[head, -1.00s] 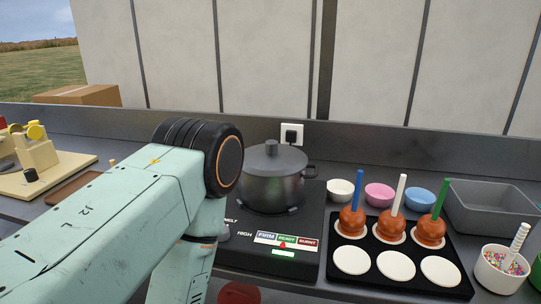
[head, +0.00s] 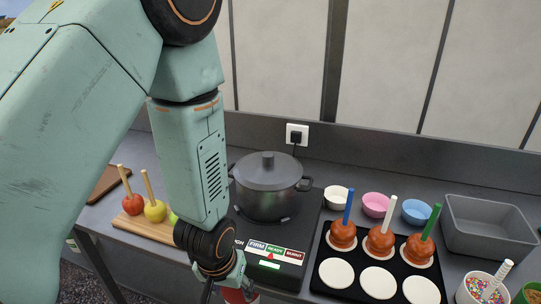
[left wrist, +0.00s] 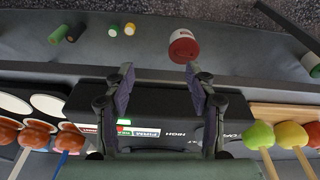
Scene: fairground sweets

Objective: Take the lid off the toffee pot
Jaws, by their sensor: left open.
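The dark grey toffee pot (head: 268,203) stands on the black hob (head: 308,225). Its grey lid (head: 262,174), with a round knob on top, sits on it. The lid's left edge is close behind my left arm in the head view. My left gripper hangs low in front of the hob, left of and nearer than the pot, and its fingertips are not clear in the head view. In the left wrist view the left gripper (left wrist: 159,73) is open and empty, with its fingers apart over the hob's front panel. The pot and lid do not show there. My right gripper is not in view.
A black tray (head: 318,290) with three toffee apples and white discs lies right of the hob. Apples on sticks stand on a wooden board (head: 150,232) at left. A red-and-white tub (left wrist: 183,46) is near the front edge.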

